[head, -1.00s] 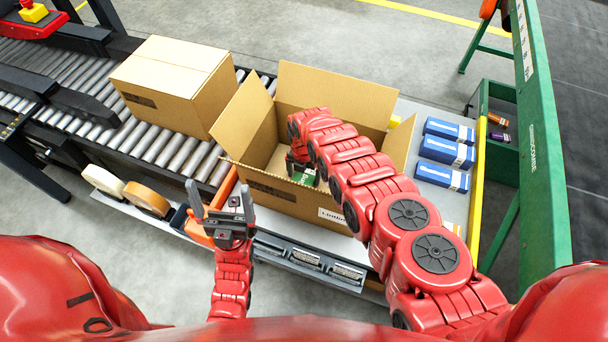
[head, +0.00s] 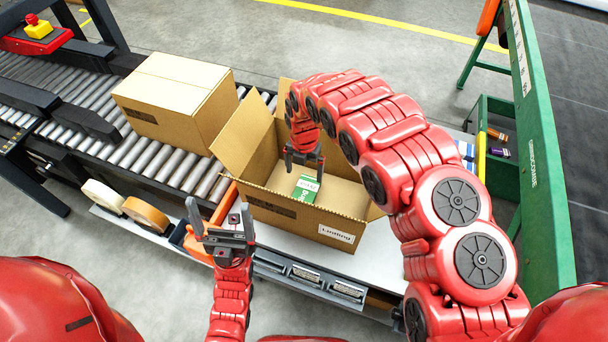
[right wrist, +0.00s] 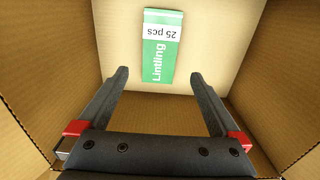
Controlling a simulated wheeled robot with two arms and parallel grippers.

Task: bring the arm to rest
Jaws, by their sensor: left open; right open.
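My right gripper (head: 303,162) is open and empty, above the inside of the open cardboard box labelled Lindling (head: 325,222). A green packet with a white label (head: 305,188) lies on the box floor, apart from the fingers. In the right wrist view the packet (right wrist: 161,50) shows beyond the two open fingertips (right wrist: 158,80), with box walls around. My left gripper (head: 217,222) is open and empty, in front of the box near the bench's front edge.
A closed cardboard box (head: 173,95) stands on the roller conveyor (head: 100,125) at left. Two tape rolls (head: 145,214) sit at the bench's front edge. A green frame (head: 545,160) stands at right. Blue boxes at right are mostly hidden by my arm.

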